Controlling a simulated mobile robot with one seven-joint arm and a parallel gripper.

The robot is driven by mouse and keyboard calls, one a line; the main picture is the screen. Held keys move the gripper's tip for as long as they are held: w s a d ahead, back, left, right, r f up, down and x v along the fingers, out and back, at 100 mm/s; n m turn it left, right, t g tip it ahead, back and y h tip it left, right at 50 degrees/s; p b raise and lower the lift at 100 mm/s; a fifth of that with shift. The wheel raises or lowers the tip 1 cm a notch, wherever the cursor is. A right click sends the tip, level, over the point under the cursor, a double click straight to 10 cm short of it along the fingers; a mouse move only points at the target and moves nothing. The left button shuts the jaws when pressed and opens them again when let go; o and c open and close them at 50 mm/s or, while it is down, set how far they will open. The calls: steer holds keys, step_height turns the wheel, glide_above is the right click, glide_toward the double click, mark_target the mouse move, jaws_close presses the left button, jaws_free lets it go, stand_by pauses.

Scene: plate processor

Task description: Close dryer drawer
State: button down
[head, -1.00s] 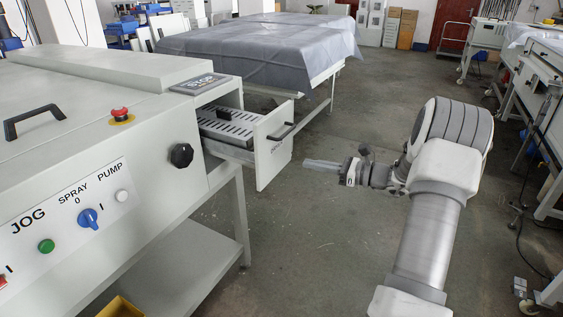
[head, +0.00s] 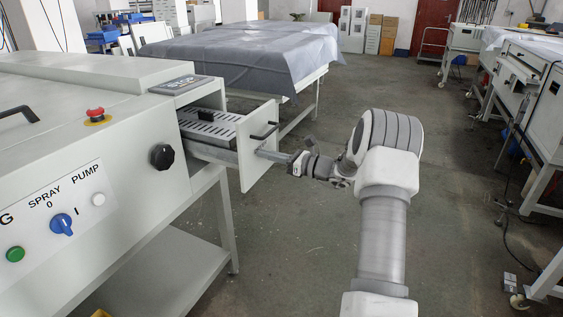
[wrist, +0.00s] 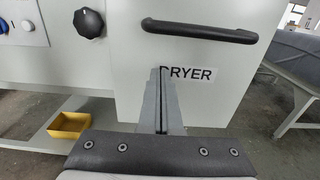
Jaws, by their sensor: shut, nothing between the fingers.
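The dryer drawer (head: 258,150) sticks out of the end of the white machine, open. Its slotted grey rack (head: 209,130) shows inside. Its front panel carries a black bar handle (head: 264,131) and, in the wrist view, the label DRYER (wrist: 188,74). My gripper (head: 268,153) is shut and empty, its fingertips at the drawer front just below the handle. In the wrist view the shut fingers (wrist: 158,75) point at the panel beside the label's first letter. I cannot tell whether the tips touch the panel.
The machine's front has a black knob (head: 162,157), a blue switch (head: 62,224) and a red stop button (head: 97,115). A table under grey sheeting (head: 240,55) stands behind the drawer. A yellow bin (wrist: 68,126) sits on the lower shelf.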

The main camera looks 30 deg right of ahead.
steer(key=shift+w+a, duration=0.35)
steer(key=shift+w, duration=0.05)
steer(key=shift+w, duration=0.1)
